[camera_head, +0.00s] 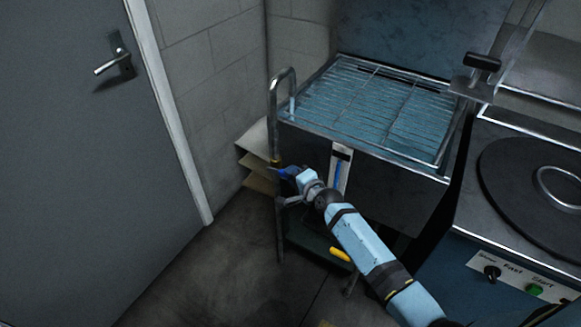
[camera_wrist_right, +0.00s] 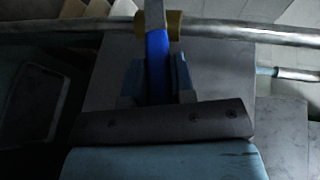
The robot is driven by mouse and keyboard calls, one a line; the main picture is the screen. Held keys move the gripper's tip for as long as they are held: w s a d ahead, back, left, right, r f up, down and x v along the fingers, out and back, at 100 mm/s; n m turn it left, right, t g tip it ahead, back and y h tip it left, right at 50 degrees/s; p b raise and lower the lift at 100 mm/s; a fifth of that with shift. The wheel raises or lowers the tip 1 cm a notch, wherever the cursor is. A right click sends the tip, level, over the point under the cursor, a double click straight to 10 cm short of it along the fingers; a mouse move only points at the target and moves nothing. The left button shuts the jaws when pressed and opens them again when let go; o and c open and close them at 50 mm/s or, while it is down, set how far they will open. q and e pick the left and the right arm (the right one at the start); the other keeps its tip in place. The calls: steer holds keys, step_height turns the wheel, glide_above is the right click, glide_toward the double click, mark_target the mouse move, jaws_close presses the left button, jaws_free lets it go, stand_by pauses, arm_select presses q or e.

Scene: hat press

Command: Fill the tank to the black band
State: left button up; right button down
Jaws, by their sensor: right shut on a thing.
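The metal tank (camera_head: 375,179) stands in the middle of the head view, with a wire rack over bluish water. A narrow gauge (camera_head: 341,170) on its front shows a blue column, whose top looks a little below a black band (camera_head: 343,153). A bent pipe (camera_head: 273,110) rises at the tank's left and ends over it, with a pale blue streak like water at its mouth. My right gripper (camera_head: 294,173) is shut on the blue valve lever (camera_wrist_right: 157,65) by the pipe's brass collar (camera_wrist_right: 174,25). The left gripper is out of view.
A press with a round dark plate (camera_head: 525,170) and a panel with a knob and green button (camera_head: 534,289) stands at the right. A grey door (camera_head: 80,180) is at the left. Bare floor (camera_head: 220,270) lies between. A yellow handle (camera_head: 340,254) shows below the tank.

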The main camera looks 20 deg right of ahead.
steer(key=r+g+p, duration=0.1)
steer(key=r+p, duration=0.1)
steer(key=p, duration=0.2)
steer(key=shift+w+h, duration=0.15)
steer(key=shift+h, duration=0.15)
steer(key=shift+a+n+p, duration=0.1)
steer(key=shift+n+p, duration=0.2)
steer(key=shift+p, duration=0.6)
steer(key=shift+f+g, duration=0.3)
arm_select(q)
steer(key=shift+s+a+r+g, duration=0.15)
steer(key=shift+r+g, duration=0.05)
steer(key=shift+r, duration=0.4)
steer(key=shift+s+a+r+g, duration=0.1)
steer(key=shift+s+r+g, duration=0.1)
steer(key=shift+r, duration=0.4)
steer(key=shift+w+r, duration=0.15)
arm_select(e)
steer(key=c, duration=1)
jaws_free()
steer(key=shift+o, duration=0.2)
arm_select(q)
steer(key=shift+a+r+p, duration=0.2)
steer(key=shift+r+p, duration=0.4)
steer(key=shift+p, duration=0.45)
arm_select(e)
steer(key=v, duration=1.3)
steer(key=shift+s+r, duration=0.2)
steer(key=shift+s, duration=0.15)
